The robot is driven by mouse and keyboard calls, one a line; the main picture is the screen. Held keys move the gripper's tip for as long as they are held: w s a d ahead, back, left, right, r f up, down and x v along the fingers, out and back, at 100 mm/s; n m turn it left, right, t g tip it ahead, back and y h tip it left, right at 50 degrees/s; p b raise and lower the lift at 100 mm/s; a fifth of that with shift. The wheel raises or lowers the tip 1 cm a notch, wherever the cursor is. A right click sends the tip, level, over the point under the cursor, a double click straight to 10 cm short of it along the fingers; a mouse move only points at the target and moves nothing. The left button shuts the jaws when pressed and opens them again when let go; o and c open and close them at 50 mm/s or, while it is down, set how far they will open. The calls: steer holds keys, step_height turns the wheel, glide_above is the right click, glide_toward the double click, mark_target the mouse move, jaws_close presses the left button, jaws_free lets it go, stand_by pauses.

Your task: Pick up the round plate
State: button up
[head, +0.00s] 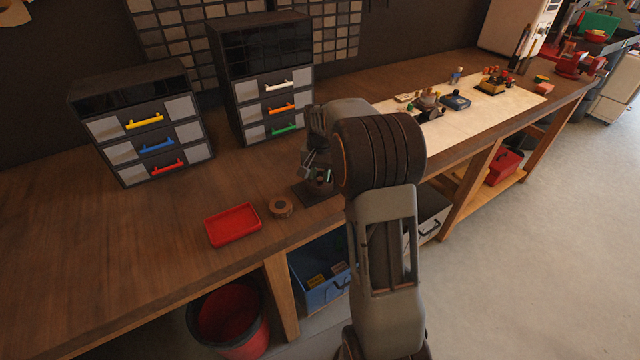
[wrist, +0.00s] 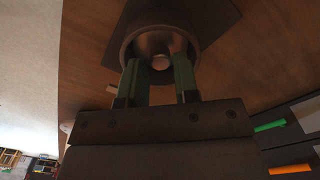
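In the wrist view, a round brown metallic plate (wrist: 160,42) with a raised rim and a small central knob sits in front of my gripper (wrist: 158,68). My two green fingers are apart. Their tips overlap the plate's near rim in the picture, with the knob between them and clear space on both sides. I cannot tell whether they touch it. In the head view, my gripper (head: 318,176) is low over the bench, above a dark square pad (head: 328,196). The arm hides much of this spot.
A small round brown piece (head: 280,207) and a red tray (head: 232,225) lie left of my gripper. Two drawer cabinets (head: 145,125) (head: 265,80) stand behind. A pale mat (head: 470,112) with several small parts lies to the right. The bench's left side is bare.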

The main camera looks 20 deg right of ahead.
steer(key=shift+f, duration=1.15)
jaws_close()
